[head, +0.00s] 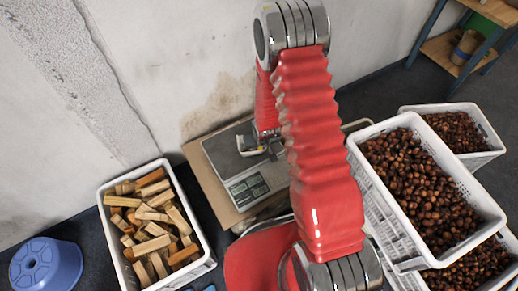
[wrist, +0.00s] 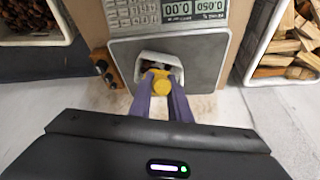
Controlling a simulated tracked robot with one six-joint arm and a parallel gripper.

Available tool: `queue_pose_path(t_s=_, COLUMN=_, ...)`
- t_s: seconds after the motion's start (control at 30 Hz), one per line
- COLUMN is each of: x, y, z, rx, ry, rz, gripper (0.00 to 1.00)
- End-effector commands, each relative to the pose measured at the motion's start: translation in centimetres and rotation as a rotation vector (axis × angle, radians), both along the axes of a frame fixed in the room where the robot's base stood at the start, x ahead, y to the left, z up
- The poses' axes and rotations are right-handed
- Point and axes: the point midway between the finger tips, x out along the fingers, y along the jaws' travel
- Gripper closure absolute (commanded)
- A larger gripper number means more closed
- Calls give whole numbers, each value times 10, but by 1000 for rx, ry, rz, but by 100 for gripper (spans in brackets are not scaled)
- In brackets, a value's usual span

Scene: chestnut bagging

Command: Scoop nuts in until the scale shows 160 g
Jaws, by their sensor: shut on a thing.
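The scale (head: 219,153) stands at the centre left of the head view, partly behind my red arm. Its grey plate (wrist: 208,50) fills the middle of the wrist view, with the display (wrist: 194,9) upside down at the top edge; one number looks like 0.050. My gripper (wrist: 160,84) is shut on the yellow part of what looks like a white scoop (wrist: 152,57), which is over the plate. I cannot tell whether the scoop touches the plate or holds nuts. Chestnuts (head: 415,180) fill white crates (head: 382,205) on the right.
A white crate of wood blocks (head: 208,262) stands left of the scale. A blue stool (head: 46,262) is at the lower left. The wall (head: 180,60) is close behind the scale. A shelf (head: 440,52) is at the far upper right. My arm hides part of the middle.

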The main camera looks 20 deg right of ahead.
Motion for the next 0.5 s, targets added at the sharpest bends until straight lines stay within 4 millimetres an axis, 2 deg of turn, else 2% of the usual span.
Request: queue_pose_path(t_s=0.5, x=24, y=0, z=17, rx=0, ry=169, rz=1, gripper=100)
